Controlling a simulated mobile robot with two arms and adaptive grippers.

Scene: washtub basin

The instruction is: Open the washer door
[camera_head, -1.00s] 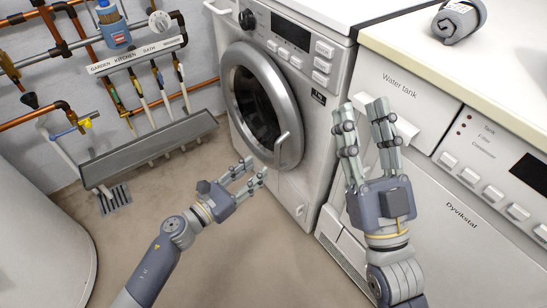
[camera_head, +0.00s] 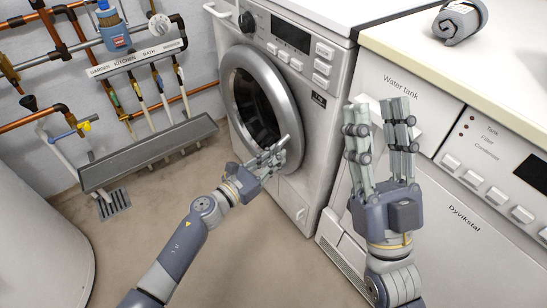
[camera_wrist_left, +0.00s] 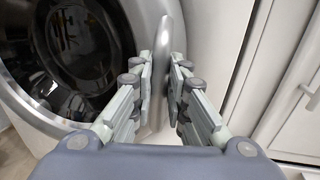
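The washer (camera_head: 325,138) is white, and its round door (camera_head: 282,98) with a grey ring and dark glass looks closed. The pale curved door handle (camera_wrist_left: 163,60) runs between the fingers of my left gripper (camera_wrist_left: 162,80) in the left wrist view. The pads sit close on both sides of it and look shut on it. In the head view my left gripper (camera_head: 276,156) is at the lower right of the door ring and hides most of the handle. My right gripper (camera_head: 379,122) is open and empty, pointing up in front of the second machine.
A white machine marked "Water tank" (camera_head: 440,185) stands right of the washer, with a rolled grey towel (camera_head: 460,22) on top. Pipes and a grey trough (camera_head: 148,152) line the left wall. A white rounded tub (camera_head: 40,250) stands at lower left. The floor before the washer is clear.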

